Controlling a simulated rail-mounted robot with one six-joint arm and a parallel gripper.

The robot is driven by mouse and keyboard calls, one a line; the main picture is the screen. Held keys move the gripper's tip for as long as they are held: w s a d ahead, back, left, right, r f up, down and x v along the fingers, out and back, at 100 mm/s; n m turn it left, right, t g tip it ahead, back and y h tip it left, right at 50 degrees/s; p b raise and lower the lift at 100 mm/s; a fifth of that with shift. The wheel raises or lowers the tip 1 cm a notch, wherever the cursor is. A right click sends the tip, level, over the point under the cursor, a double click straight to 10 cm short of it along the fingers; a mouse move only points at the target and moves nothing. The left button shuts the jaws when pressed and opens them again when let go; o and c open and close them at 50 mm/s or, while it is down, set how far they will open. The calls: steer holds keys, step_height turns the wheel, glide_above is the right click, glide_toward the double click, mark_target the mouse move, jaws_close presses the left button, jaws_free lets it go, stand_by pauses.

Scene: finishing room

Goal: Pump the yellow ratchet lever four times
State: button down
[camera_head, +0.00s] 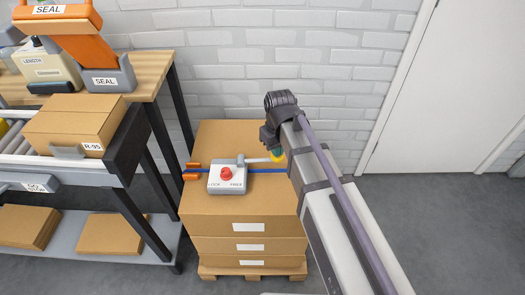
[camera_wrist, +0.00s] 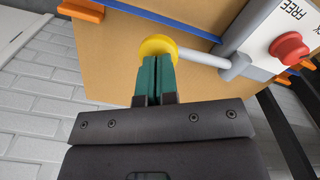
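The ratchet lever is a pale rod with a round yellow knob (camera_head: 277,156), reaching right from a light-grey ratchet box (camera_head: 219,185) on top of a carton stack. In the wrist view the yellow knob (camera_wrist: 158,46) is at the top centre, and the lever rod (camera_wrist: 203,60) runs right to the box. My gripper (camera_wrist: 155,62) has its green fingers side by side with only a thin line between them, and nothing shows between them. Their tips overlap the knob's lower edge in that view; I cannot tell whether they touch it. In the head view my gripper (camera_head: 283,150) is at the knob.
A red button (camera_head: 226,173) is on the box, between LOCK and FREE labels. A blue strap (camera_head: 262,171) crosses the carton stack (camera_head: 240,209), with orange corner guards (camera_head: 191,177). A roller conveyor with a carton (camera_head: 72,128) stands left. A brick wall is behind; floor is clear right.

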steer(key=shift+f, duration=0.1)
steer(key=shift+d+f+b, duration=0.2)
steer(key=shift+f+b, duration=0.1)
steer(key=shift+b, duration=0.15)
steer(key=shift+r, duration=0.1)
steer(key=r+p, duration=0.2)
steer(key=a+r+p, duration=0.1)
steer(key=r+p, duration=0.1)
steer(key=p, duration=0.1)
steer(key=a+r+p, duration=0.1)
steer(key=r+p, duration=0.1)
steer(key=r, duration=0.1)
steer(key=shift+r, duration=0.1)
steer(key=shift+f, duration=0.2)
stand_by(0.7)
